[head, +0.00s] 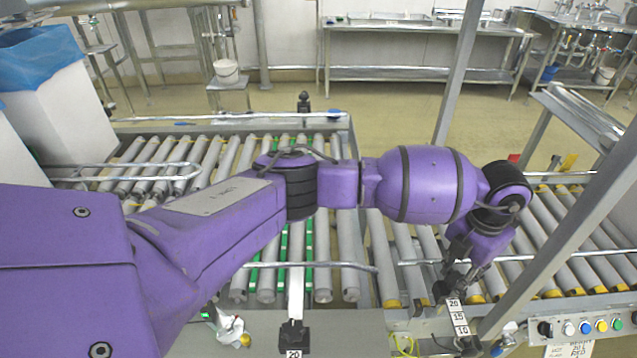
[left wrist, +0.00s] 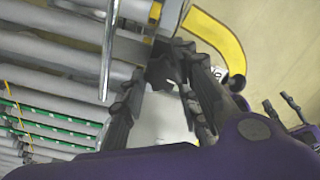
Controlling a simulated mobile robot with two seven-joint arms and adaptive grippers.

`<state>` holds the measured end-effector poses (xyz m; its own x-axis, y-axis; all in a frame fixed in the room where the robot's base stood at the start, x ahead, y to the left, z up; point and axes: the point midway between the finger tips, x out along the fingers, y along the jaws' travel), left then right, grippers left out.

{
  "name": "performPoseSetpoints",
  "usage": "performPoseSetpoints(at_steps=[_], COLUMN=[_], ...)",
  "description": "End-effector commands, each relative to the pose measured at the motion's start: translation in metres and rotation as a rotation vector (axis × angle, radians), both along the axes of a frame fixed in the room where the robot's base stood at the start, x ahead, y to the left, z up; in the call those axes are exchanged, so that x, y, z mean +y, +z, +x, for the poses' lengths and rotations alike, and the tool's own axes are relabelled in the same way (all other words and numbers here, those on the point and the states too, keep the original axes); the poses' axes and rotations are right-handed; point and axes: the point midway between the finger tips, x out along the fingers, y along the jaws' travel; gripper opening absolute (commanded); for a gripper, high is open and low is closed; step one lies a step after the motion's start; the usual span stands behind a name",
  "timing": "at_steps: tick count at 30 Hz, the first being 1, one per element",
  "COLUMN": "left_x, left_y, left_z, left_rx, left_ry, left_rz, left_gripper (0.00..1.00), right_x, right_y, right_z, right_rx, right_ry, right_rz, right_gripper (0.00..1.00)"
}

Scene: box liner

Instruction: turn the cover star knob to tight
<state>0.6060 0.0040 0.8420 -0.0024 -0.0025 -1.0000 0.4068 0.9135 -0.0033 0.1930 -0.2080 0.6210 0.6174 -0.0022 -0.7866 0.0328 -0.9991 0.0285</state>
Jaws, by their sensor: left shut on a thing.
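My left arm reaches across the head view from the left, and my left gripper (head: 452,284) points down at the right end of the near guide rail. In the left wrist view its dark fingers (left wrist: 168,90) close around a small black knob (left wrist: 160,70). The fingers hide most of the knob, so its star shape and turn position cannot be made out. In the head view a white scale strip (head: 458,318) marked 20, 15, 10 runs from just below the fingers towards a black block (head: 470,346). My right gripper is not in view.
Roller conveyors (head: 390,275) lie under my arm, with a bent metal guide rail (head: 330,265) above them. A slanted grey post (head: 560,235) stands close right of my gripper. A button panel (head: 585,328) is at lower right. White bins with blue liners (head: 40,55) stand at left.

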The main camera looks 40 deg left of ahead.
Motion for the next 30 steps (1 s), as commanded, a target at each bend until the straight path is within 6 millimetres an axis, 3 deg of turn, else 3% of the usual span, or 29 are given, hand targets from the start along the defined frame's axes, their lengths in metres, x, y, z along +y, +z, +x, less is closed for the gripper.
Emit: performPoseSetpoints(at_steps=[20, 30], left_x=[0.0057, 0.0062], left_y=[0.002, 0.0028], left_z=[0.0034, 0.0062], left_rx=[-0.004, -0.007], left_ry=[-0.025, -0.182], left_rz=[0.012, 0.015], left_gripper=[0.03, 0.03], right_x=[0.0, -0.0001], right_y=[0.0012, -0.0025], right_z=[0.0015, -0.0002], right_rx=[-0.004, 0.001], right_ry=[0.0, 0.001], right_rz=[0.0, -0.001], right_gripper=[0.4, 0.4])
